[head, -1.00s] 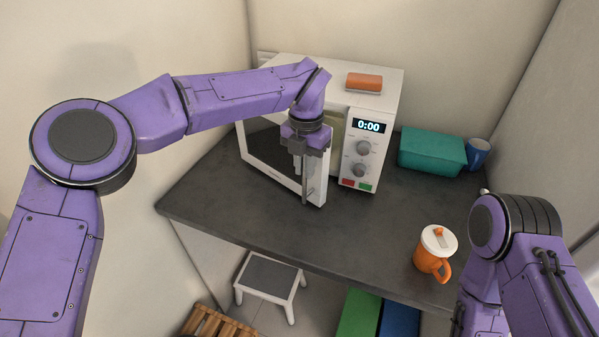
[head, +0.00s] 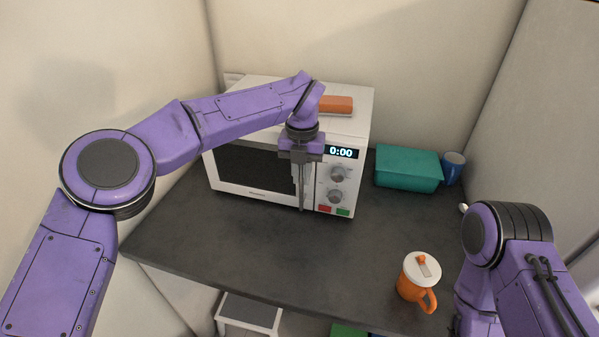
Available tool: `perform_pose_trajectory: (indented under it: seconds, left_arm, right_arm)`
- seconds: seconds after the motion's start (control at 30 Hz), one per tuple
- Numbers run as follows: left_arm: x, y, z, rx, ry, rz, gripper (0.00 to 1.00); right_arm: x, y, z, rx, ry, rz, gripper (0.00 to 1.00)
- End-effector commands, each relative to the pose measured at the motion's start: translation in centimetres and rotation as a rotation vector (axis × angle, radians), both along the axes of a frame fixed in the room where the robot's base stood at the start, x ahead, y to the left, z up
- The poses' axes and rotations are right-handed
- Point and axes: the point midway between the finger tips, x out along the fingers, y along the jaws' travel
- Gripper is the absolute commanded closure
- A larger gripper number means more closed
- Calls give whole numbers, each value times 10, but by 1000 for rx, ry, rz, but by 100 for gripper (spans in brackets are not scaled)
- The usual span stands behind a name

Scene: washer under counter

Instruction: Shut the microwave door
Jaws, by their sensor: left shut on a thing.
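The white microwave (head: 360,120) stands at the back of the dark counter, its display reading 0:00. Its door (head: 255,170), with a dark window, lies about in line with the control panel. Whether a small gap is left at its right edge I cannot tell, as my gripper covers part of it. My left gripper (head: 301,185) points down at the door's right edge and is shut on the door handle (head: 309,190), which is mostly hidden by the fingers. My right arm shows at the lower right, but its gripper is not in view.
An orange block-like item (head: 337,105) lies on top of the microwave. A teal box (head: 408,170) and a blue mug (head: 453,167) stand to its right. An orange lidded mug (head: 417,285) stands near the counter's front right. The counter (head: 250,245) before the microwave is clear. A stool (head: 248,312) is below.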

Motion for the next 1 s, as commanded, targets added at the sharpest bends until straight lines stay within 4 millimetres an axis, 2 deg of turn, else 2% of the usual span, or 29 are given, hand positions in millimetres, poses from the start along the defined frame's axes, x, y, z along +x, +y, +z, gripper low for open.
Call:
perform_pose_trajectory:
  seconds: [0.13,0.17,0.2,0.23,0.57,0.67,0.8,1.0]
  left_arm:
    - [5,1,4,-1,-19,0,100]
    - [5,1,5,-1,-19,0,82]
    - [5,1,5,-1,-19,0,69]
    - [4,1,5,-1,-18,0,62]
    - [3,1,7,0,-13,1,62]
    - [4,0,22,-1,-16,1,62]
    - [5,-1,57,-1,-16,1,62]
    - [6,0,98,2,-13,1,62]
  right_arm:
    - [0,0,0,0,0,0,0]
    - [0,0,0,0,0,0,0]
    - [0,0,0,0,0,0,0]
    - [0,0,1,0,0,0,0]
    - [0,0,-1,0,0,0,0]
    - [0,0,-5,0,0,0,0]
    - [0,0,-7,0,0,0,0]
    - [0,0,2,0,0,0,0]
